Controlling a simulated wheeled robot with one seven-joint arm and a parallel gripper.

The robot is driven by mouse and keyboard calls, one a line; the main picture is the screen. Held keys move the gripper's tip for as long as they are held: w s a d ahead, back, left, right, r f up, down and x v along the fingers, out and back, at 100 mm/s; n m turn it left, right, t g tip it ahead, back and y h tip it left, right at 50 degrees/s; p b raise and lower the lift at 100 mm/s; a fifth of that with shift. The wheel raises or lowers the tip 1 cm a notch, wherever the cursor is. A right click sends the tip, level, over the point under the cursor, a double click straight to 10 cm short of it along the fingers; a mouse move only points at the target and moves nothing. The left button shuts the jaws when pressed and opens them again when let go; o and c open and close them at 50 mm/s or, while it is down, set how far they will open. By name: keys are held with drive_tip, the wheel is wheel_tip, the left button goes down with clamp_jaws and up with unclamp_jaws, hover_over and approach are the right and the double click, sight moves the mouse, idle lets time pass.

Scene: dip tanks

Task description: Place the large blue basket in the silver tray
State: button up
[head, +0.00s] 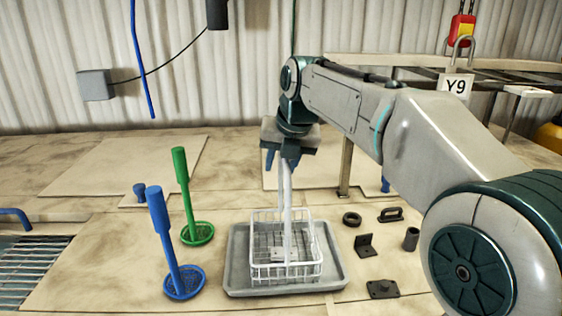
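A blue round mesh basket (184,283) with a thick upright blue handle stands on the worktop, left of the silver tray (234,262). I cannot tell its size class for sure, but it is the only blue basket plainly seen. The tray holds a white square wire basket (313,268) with a tall white handle. My gripper (287,158) points down over the tray, at the top of the white handle. Whether its fingers are open or closed on that handle is unclear. It is well apart from the blue basket.
A green round basket (198,233) with a green handle stands just behind the blue one. Small dark parts, including a ring (352,219) and a bracket (365,246), lie right of the tray. A metal grate (30,268) is at the far left.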

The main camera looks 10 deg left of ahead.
drive_tip(key=shift+r, duration=0.1)
drive_tip(key=v, duration=1.2)
drive_tip(key=s+d+f+n+h, duration=0.1)
drive_tip(key=s+d+f+n, duration=0.9)
drive_tip(key=f+n, duration=0.3)
drive_tip(key=s+d+f+n+h, duration=0.2)
drive_tip(key=s+d+f+n, duration=0.8)
drive_tip(key=n, duration=1)
wheel_tip(320, 180, down, 4)
drive_tip(key=d, duration=0.2)
drive_tip(key=shift+s+d+f+n, duration=0.15)
drive_tip(key=shift+d+f+n, duration=0.05)
drive_tip(key=shift+d+n, duration=0.1)
